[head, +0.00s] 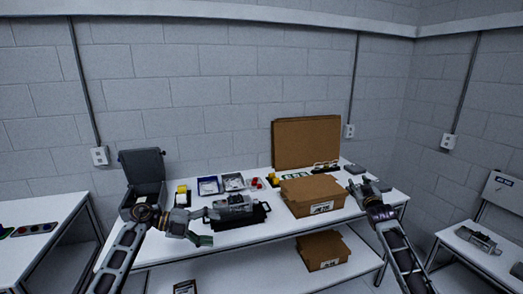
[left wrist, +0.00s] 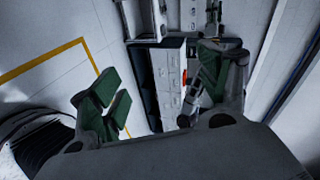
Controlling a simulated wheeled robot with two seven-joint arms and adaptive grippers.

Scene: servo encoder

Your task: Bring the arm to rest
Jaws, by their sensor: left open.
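My left gripper (head: 207,226) is open over the table's front edge, just in front of a grey servo motor (head: 232,206). The motor lies on a black tray (head: 258,217). In the left wrist view the left gripper (left wrist: 160,85) shows its green finger pads wide apart with nothing held between them. My right gripper (head: 364,187) is at the right end of the table, beside a closed cardboard box (head: 312,194). Its fingers are too small and dark to tell whether they are open.
The white table (head: 290,228) also bears an open grey case (head: 143,178), small bins (head: 208,186) and a large brown board (head: 306,143). Another box (head: 323,251) sits on the lower shelf. Side tables stand left (head: 35,245) and right (head: 480,255).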

